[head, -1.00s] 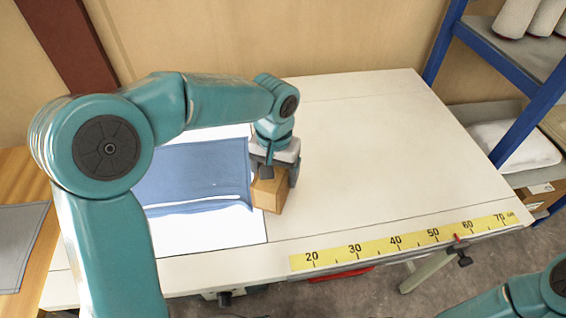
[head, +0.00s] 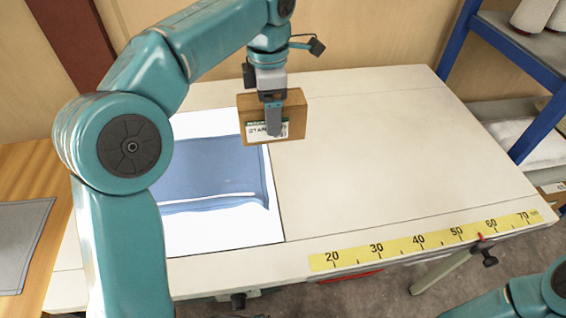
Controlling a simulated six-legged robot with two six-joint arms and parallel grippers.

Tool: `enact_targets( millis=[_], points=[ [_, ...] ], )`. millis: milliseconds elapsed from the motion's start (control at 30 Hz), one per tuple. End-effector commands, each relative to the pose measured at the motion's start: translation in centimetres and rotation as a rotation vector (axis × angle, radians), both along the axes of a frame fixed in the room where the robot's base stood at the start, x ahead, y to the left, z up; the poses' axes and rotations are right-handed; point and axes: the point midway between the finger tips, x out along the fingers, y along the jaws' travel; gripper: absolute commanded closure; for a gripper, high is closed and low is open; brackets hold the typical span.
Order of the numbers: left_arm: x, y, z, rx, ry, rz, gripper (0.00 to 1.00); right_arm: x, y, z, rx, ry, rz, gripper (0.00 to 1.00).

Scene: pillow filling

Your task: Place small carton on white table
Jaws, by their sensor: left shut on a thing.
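The small carton (head: 292,122) is a brown box with a white and green label. My left gripper (head: 273,120) is shut on it and points down, with one finger across the label. The carton appears to be held above the white table (head: 370,170), near the right edge of the blue cloth. Its underside and any gap to the surface are hard to judge. My right gripper is out of view; only a bit of my right arm shows at the lower right corner.
A blue pillow cover (head: 210,178) lies on a white sheet (head: 225,232) on the table's left part. A yellow ruler (head: 430,241) runs along the front edge. A blue shelf rack (head: 520,65) stands at the right. The table's middle and right are clear.

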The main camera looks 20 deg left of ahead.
Motion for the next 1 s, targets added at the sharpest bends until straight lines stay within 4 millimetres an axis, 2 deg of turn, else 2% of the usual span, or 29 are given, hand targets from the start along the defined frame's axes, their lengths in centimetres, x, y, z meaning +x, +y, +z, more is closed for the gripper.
enact_targets(
  millis=[33,100,200,333,533,733,1000],
  points=[
    [-0.1,0.1,-2.2,0.000,0.005,0.000,0.58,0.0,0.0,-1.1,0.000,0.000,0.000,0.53],
    [-0.1,0.2,-4.2,0.000,0.005,0.000,0.58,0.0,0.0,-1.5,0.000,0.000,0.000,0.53],
    [-0.1,0.3,-7.0,0.000,0.005,0.001,0.58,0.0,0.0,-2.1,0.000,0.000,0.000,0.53],
    [-0.1,0.3,-9.7,-0.001,0.003,-0.001,0.58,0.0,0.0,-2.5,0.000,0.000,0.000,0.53],
    [0.0,0.4,-11.7,-0.001,0.001,-0.001,0.58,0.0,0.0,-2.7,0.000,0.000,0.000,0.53],
    [0.0,0.4,-14.9,0.000,0.001,-0.001,0.58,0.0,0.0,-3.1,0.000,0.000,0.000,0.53],
    [0.0,0.4,-15.4,-0.001,-0.001,-0.001,0.58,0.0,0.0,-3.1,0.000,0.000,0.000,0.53]
  ],
)
